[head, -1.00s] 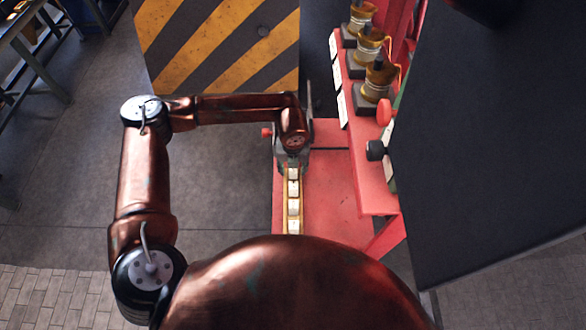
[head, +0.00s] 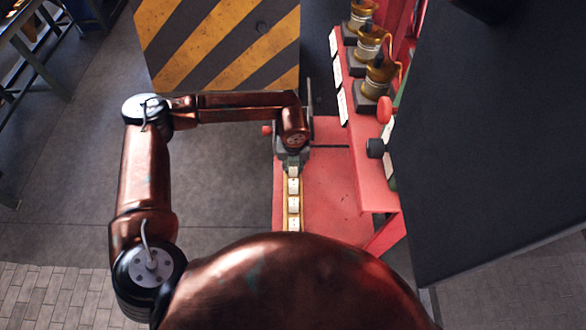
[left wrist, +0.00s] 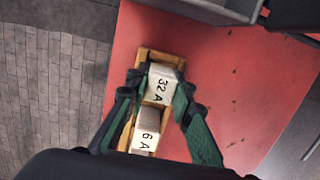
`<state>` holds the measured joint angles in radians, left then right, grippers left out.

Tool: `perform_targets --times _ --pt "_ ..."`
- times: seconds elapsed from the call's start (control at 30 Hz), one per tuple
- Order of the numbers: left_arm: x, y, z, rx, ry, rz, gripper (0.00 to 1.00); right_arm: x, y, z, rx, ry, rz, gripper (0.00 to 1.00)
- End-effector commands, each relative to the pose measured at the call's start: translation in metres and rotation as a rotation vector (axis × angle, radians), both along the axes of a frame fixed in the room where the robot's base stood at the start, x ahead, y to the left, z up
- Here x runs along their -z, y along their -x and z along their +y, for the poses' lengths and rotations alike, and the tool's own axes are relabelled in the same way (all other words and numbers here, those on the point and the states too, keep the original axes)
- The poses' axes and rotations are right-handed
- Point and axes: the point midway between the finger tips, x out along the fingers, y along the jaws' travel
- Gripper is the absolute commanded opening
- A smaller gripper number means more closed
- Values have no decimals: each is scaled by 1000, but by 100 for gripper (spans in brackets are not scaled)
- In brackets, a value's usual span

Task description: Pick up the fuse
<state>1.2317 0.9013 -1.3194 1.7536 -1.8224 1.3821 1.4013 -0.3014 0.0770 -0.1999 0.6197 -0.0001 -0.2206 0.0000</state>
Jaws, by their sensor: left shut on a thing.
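A narrow wooden rack (head: 300,196) with a row of white block fuses stands on a red shelf. My left gripper (head: 293,162) reaches down over the far end of the rack. In the left wrist view, my left gripper (left wrist: 164,88) is shut on the white fuse marked 32 A (left wrist: 161,83), with one dark green finger on each side. A fuse marked 6 A (left wrist: 146,131) sits beside it in the rack (left wrist: 146,54). I cannot tell whether the held fuse is clear of its seat. My right gripper is not in view.
The red shelf (head: 330,200) is bare right of the rack. Brass-coloured fittings (head: 376,82) on dark bases stand along a red ledge beyond. A striped yellow-black panel (head: 215,45) stands behind, and a large dark panel (head: 490,150) fills the right.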

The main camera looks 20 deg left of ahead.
Motion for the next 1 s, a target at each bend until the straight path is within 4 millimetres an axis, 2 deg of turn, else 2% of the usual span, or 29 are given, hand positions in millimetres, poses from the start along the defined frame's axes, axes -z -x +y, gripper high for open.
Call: perform_targets --times 0.33,0.53,0.83,1.0 --pt "-7 -1 0 -1 0 -1 0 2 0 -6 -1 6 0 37" --pt "-32 -1 0 1 2 -5 0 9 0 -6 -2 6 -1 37" --pt "-88 50 -2 4 1 -5 0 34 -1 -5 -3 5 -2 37" --pt "-104 89 -4 6 0 -3 0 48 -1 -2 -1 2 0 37"
